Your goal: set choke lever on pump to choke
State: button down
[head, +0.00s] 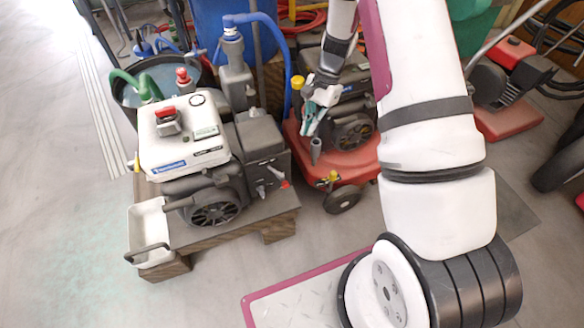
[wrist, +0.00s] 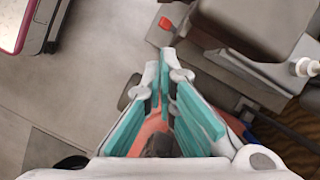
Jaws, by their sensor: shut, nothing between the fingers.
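The pump (head: 215,160) has a white tank with a red cap and a dark engine, and it stands on a wooden pallet. A small lever with a red tip (head: 284,184) sticks out low on its right side; this looks like the choke lever, but its setting is too small to read. In the wrist view the red tip (wrist: 166,23) shows beyond my fingertips, beside the dark engine housing. My gripper (head: 307,132), with teal finger pads, is shut and empty above and right of the pump, apart from the lever. Its fingertips (wrist: 161,62) also show in the wrist view.
A red wheeled machine (head: 340,165) stands right of the pump, under my gripper. A white tray (head: 148,232) sits at the pallet's left end. Blue and green hoses run behind the pump.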

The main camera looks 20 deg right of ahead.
aim_at(275, 172)
jog(key=shift+d+f, duration=0.15)
jog(key=shift+f, duration=0.55)
jog(key=s+a+f+b, duration=0.3)
jog(key=a+f+b, duration=0.2)
jog(key=a+f, duration=0.2)
jog(key=shift+s+f, duration=0.15)
jog(key=shift+f, duration=1)
